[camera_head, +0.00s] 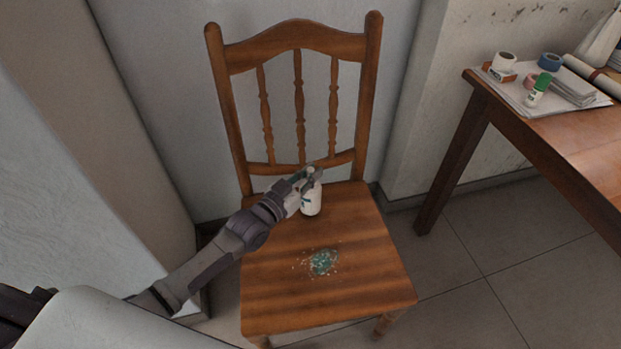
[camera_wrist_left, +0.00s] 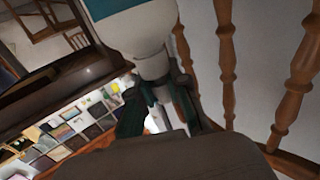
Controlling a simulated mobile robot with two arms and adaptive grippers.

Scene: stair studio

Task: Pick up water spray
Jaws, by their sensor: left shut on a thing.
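The water spray (camera_head: 311,199) is a small white bottle with a dark label. It stands upright at the back of the wooden chair's seat (camera_head: 370,250), near the backrest. My left gripper (camera_head: 309,179) reaches in from the left and is shut on the upper part of the bottle, partly hiding its top. In the left wrist view the white bottle (camera_wrist_left: 140,32) fills the top middle, with the fingers of my left gripper (camera_wrist_left: 158,100) around its narrow neck. I cannot tell whether the bottle is touching the seat. My right gripper is not in view.
A green and white stain (camera_head: 323,262) lies on the seat in front of the bottle. The chair's backrest (camera_head: 300,45) rises behind it. Tiled floor lies between.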

